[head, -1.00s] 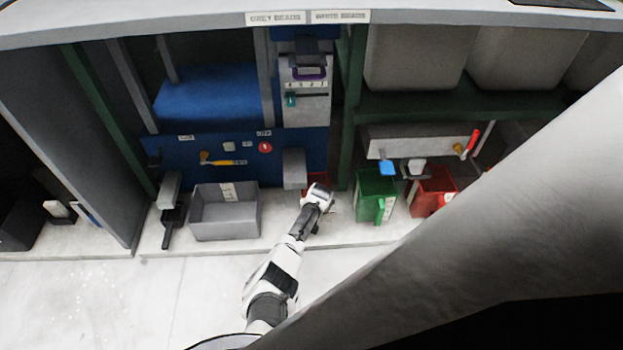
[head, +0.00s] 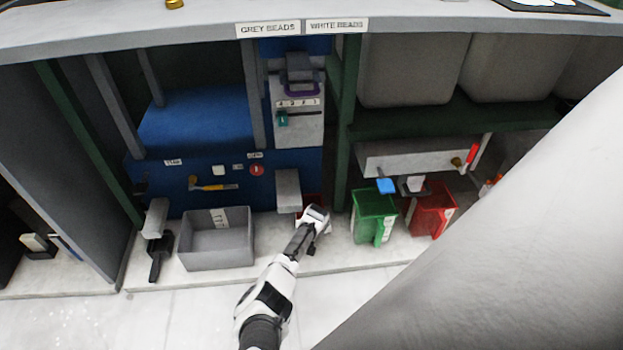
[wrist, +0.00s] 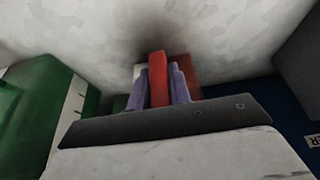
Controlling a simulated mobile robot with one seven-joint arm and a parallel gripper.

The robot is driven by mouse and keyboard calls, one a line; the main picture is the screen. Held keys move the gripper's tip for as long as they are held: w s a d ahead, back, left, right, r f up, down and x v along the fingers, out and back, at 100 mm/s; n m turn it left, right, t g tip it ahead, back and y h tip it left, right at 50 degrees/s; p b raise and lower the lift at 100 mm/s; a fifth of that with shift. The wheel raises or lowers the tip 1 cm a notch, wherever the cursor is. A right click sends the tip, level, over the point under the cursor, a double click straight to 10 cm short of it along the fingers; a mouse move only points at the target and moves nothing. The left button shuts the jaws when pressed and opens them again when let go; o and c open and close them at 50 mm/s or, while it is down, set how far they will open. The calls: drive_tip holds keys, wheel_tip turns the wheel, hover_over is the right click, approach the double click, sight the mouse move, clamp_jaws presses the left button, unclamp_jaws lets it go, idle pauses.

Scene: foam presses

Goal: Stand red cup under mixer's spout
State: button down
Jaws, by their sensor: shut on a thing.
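My gripper (head: 314,212) is low in front of the blue mixer (head: 225,190). In the wrist view its two purple fingers (wrist: 168,84) are closed on a red upright piece, seemingly the handle of the red cup (wrist: 187,70). In the head view only a dark red bit of this cup (head: 313,199) shows behind the gripper; the rest is hidden. The mixer's grey spout housing (head: 288,190) is just left of the gripper and cup. I cannot tell whether the cup is under the spout or touching the worktop.
A grey open bin (head: 217,252) stands left on the pale worktop. A green cup (head: 374,215) and another red container (head: 433,210) stand to the right, under a second machine (head: 410,158). A green post (head: 343,150) rises behind, right of the gripper.

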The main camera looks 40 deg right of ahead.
drive_tip(key=shift+f, duration=0.2)
drive_tip(key=c, duration=1.3)
unclamp_jaws()
drive_tip(key=shift+r, duration=0.2)
drive_tip(key=shift+r+p, duration=0.25)
drive_tip(key=shift+p, duration=0.05)
drive_tip(key=p+v, duration=0.6)
drive_tip(key=v, duration=0.5)
drive_tip(key=shift+s+a+r, duration=0.1)
drive_tip(key=shift+s+r, duration=0.05)
drive_tip(key=shift+r, duration=0.1)
